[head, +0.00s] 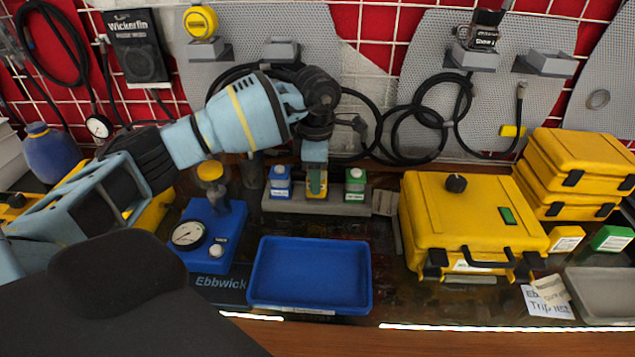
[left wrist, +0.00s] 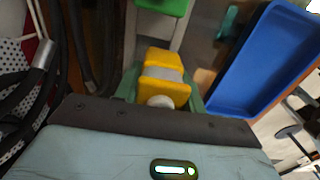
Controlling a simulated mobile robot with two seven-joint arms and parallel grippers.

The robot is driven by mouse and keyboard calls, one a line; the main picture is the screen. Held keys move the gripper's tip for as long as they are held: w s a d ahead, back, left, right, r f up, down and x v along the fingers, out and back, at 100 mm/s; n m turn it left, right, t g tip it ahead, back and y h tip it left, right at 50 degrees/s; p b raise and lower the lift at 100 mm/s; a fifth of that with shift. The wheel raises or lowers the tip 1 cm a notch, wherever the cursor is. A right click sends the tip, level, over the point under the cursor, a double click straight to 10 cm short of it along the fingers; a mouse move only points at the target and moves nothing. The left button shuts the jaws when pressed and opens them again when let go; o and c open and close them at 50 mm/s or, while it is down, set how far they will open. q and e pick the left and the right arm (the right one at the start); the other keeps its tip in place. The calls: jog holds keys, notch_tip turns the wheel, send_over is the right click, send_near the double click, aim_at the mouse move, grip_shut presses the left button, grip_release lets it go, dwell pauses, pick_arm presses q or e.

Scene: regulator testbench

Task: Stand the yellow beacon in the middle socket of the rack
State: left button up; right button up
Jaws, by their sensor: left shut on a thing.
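The grey rack (head: 341,208) stands behind the blue tray. A blue beacon (head: 280,184) stands at its left end and a green beacon (head: 355,184) at its right end. My left gripper (head: 316,183) points down over the middle of the rack, shut on the yellow beacon (head: 317,193). The yellow beacon looks upright between the other two, at about their height. I cannot tell whether it is fully seated in the middle socket. In the left wrist view the yellow beacon (left wrist: 163,75) is between the fingers, with the green beacon (left wrist: 162,5) beyond. My right gripper is not in view.
The empty blue tray (head: 310,275) lies in front of the rack. A blue gauge unit (head: 215,235) is to the left, a large yellow case (head: 465,220) to the right. Small yellow (head: 566,239) and green (head: 612,239) blocks lie far right. Cables hang behind.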

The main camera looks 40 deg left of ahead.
pick_arm(q)
jog(key=shift+w+a, duration=0.4)
jog(key=shift+w, duration=0.35)
jog(key=shift+f, duration=0.1)
jog(key=shift+f, duration=1.7)
jog(key=shift+s+f, duration=0.1)
jog(key=shift+f, duration=0.3)
